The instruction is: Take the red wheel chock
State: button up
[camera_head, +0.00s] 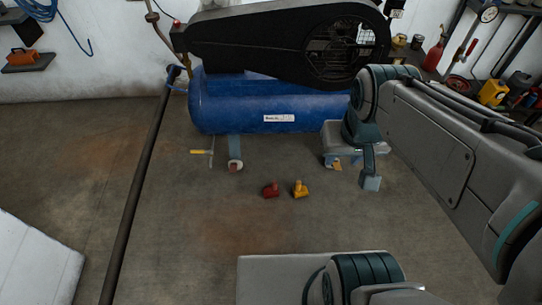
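A small red wheel chock (271,190) sits on the concrete floor in front of the blue compressor tank, near the middle of the view. A similar yellow chock (300,189) sits just to its right, a small gap apart. My gripper (368,178) hangs from my arm on the right, in front of the tank's right end. It is to the right of both chocks and clear of them. Its fingers are small and partly hidden, so I cannot tell how far apart they are.
The blue compressor tank (260,103) with a black belt guard stands against the back wall. A caster (235,166) is under its left leg. A dark pipe (137,195) runs along the left. A white block (38,258) is at lower left. The floor around the chocks is clear.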

aim_at(272, 191)
jog(key=k, duration=0.35)
jog(key=u, duration=0.55)
jog(key=i, duration=1.3)
jog(key=z, duration=0.55)
